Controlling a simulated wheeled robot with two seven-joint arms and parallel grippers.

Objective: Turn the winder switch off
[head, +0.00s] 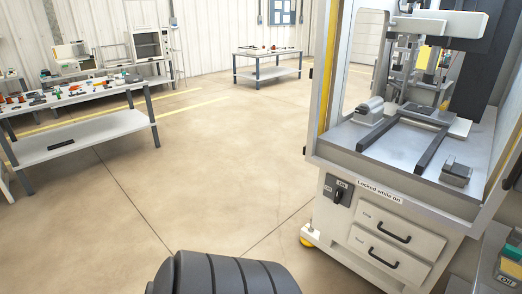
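A white machine cabinet (336,230) stands at the right, with a metal work surface on top. A dark switch (341,192) sits on its front face at the upper left, with a small dark plate and marks above it. The setting of its knob is too small to tell. A label reading "Locked while on" (379,191) is beside the switch, above two closed drawers with dark handles (393,230). Neither of my grippers is in view, and nothing is seen touching the switch.
Dark rails (430,150) and a clamp-like block (456,172) are on the machine's surface. A box with a green label (510,269) is at the lower right. A cluttered workbench (90,92) stands left; another table (266,54) is farther back. The floor between is clear.

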